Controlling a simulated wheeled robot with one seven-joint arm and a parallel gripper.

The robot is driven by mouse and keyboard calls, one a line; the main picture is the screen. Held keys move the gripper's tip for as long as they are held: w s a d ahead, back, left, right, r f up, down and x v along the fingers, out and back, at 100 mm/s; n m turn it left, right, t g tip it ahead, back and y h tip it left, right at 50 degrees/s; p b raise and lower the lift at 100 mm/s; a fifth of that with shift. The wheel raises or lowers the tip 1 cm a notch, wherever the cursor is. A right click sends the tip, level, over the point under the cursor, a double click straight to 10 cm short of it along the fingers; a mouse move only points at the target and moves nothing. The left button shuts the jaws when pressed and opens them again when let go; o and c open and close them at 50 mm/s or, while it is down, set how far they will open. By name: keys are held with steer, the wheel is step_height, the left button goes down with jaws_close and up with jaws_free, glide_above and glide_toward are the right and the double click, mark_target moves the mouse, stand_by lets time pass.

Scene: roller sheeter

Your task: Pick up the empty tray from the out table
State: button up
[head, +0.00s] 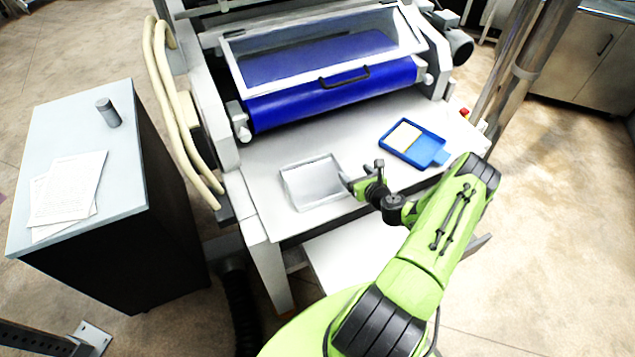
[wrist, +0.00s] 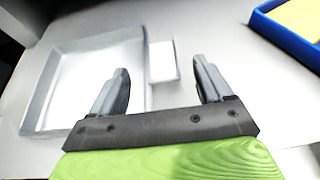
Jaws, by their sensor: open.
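The empty tray (head: 313,182) is pale grey and shallow, with low raised walls, and lies flat on the white out table (head: 262,178) in front of the roller. In the wrist view the tray (wrist: 92,78) fills the left, and its small pale handle tab (wrist: 163,62) sticks out from its right side. My gripper (head: 352,184) is at the tray's right side, over the table. In the wrist view my gripper (wrist: 161,82) has its fingers apart, with the tab showing between and just beyond the tips. Nothing is held. In the head view the gripper hides the tab.
A blue tray (head: 436,153) holding a pale yellow slab (head: 405,137) lies to the right on the same table. Behind are the blue roller (head: 330,96) and its clear guard with a black handle (head: 345,77). A cabinet (head: 62,128) with papers stands left.

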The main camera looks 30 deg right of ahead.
mark_target(349, 169)
steer(key=b+x, duration=0.1)
steer(key=x, duration=0.3)
steer(key=shift+f, duration=0.2)
steer(key=shift+s+r, duration=0.15)
steer(key=shift+r, duration=0.05)
steer(key=c, duration=1.2)
